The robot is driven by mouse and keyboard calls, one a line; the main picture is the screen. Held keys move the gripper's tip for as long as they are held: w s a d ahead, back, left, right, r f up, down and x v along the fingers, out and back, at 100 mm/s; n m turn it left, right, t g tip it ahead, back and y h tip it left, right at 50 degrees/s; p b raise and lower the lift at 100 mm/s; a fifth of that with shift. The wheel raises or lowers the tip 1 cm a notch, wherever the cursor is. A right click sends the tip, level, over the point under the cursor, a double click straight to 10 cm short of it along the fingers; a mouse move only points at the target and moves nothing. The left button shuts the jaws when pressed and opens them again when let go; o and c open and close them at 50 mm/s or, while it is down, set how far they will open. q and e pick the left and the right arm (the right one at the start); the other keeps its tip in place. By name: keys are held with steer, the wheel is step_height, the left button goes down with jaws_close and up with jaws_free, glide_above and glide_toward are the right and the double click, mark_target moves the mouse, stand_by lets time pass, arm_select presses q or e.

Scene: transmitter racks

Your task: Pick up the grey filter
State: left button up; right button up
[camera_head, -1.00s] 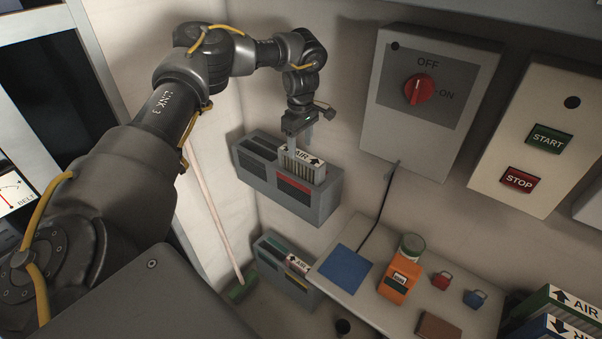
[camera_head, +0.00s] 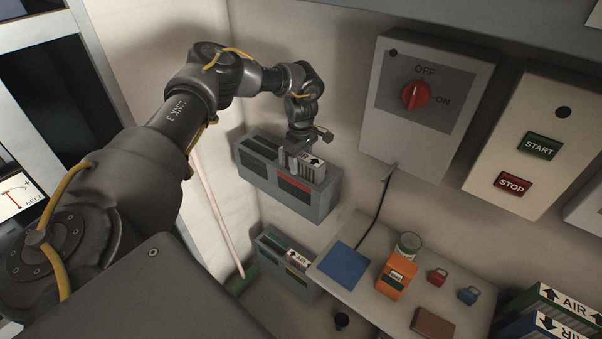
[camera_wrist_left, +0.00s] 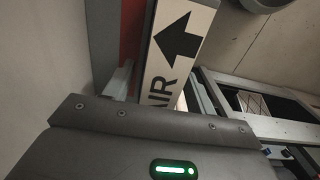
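The grey filter (camera_head: 309,169), with a white AIR arrow label on its end, stands in the upper wall-mounted grey housing (camera_head: 316,205) and sticks up out of its top. My left gripper (camera_head: 300,152) points down at the top of this filter. In the left wrist view the filter's AIR label (camera_wrist_left: 178,45) lies between my two fingers (camera_wrist_left: 160,92), one at each side. The fingers look open, with a gap at the left one; contact on the right is hard to tell. My right gripper is not in view.
A lower housing (camera_head: 286,272) holds another AIR-labelled filter. A shelf (camera_head: 364,301) carries a blue mat (camera_head: 344,264), an orange box (camera_head: 397,277), a can and padlocks. A switch box (camera_head: 428,105) hangs right of the gripper. More AIR filters (camera_head: 560,305) stand at lower right.

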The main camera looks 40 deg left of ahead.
arm_select(q)
jaws_close()
stand_by(0.3)
